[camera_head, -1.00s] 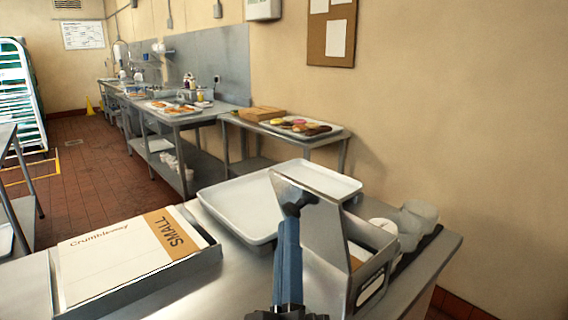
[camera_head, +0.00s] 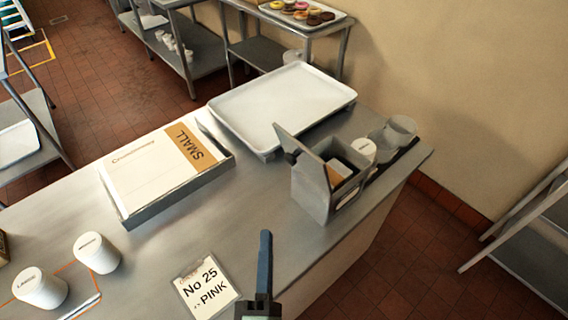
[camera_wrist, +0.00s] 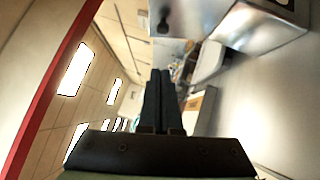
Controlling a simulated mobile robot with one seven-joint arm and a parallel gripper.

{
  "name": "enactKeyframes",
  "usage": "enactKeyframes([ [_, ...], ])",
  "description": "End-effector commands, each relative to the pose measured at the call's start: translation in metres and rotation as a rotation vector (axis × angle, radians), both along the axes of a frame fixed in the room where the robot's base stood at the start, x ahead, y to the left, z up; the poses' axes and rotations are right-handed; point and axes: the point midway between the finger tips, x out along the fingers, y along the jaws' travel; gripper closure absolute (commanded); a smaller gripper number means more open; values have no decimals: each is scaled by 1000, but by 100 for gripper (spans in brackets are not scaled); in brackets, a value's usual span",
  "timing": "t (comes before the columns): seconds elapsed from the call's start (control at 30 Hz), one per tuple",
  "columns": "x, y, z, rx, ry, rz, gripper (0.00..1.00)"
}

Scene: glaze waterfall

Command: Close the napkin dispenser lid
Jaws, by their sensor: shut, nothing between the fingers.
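The napkin dispenser (camera_head: 315,193) is a grey metal box on the counter, right of the middle in the head view. Its lid (camera_head: 299,155) stands up, tilted open, on the left side of the box, and the inside shows from above. My gripper (camera_head: 265,236) is shut and empty. It is in the lower middle of the head view, nearer to me than the dispenser and apart from it. In the wrist view the shut dark fingers (camera_wrist: 159,76) point up the picture. A grey metal box-like shape (camera_wrist: 255,25) at its upper right may be the dispenser.
A white tray (camera_head: 240,103) lies behind the dispenser. A box marked SMALL (camera_head: 150,175) is to the left. A sign reading PINK (camera_head: 205,288) and two white jars (camera_head: 97,252) are at the near left. The counter between is clear.

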Motion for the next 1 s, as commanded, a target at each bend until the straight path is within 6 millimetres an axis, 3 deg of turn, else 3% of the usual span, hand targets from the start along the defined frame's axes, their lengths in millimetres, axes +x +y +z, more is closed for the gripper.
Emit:
enactKeyframes([
  [0.6,100,5,23,2,-3,1,100],
  [1.0,122,-18,28,2,0,2,100],
])
